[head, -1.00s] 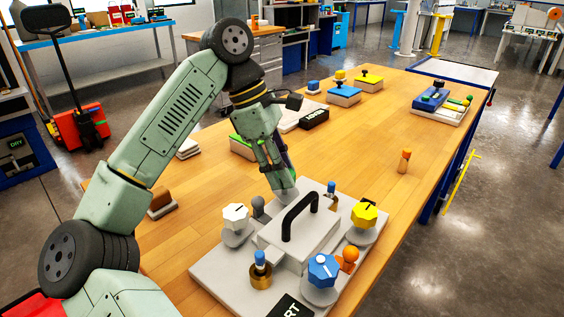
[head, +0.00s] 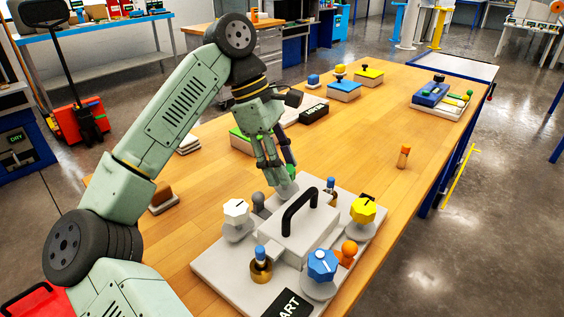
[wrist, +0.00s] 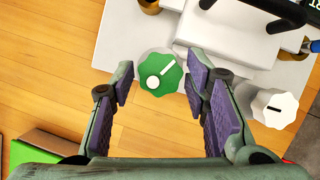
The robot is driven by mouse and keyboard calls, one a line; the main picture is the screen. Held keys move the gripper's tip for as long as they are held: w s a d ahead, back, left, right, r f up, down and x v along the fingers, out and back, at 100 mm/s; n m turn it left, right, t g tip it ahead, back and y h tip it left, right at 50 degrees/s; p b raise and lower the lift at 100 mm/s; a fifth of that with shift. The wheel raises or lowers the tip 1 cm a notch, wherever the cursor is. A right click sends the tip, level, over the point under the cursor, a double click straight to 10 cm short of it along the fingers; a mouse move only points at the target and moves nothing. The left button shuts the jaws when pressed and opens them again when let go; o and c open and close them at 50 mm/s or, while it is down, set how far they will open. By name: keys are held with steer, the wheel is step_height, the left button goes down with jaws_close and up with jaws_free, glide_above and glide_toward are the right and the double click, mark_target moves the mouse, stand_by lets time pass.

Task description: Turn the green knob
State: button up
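The green knob (wrist: 150,86) has a scalloped edge and a white pointer bar slanting to the upper right in the wrist view. It sits on a round grey base (wrist: 150,56) at the edge of the grey board. My gripper (wrist: 160,84) is open, with one purple-padded finger on each side of the knob. Gaps show between the pads and the knob; how deep the fingertips reach is hard to tell. In the head view my gripper (head: 275,162) points down at the board's far side, and the fingers mostly hide the green knob (head: 290,168).
The grey board (head: 212,268) also carries a white knob (head: 235,211), a yellow knob (head: 363,209), a blue knob (head: 322,265) and a block with a black handle (head: 300,206). Small pegs stand among them.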

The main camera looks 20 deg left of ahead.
steer(key=shift+o, duration=0.7)
steer(key=v, duration=1.2)
steer(key=shift+s+f, duration=0.1)
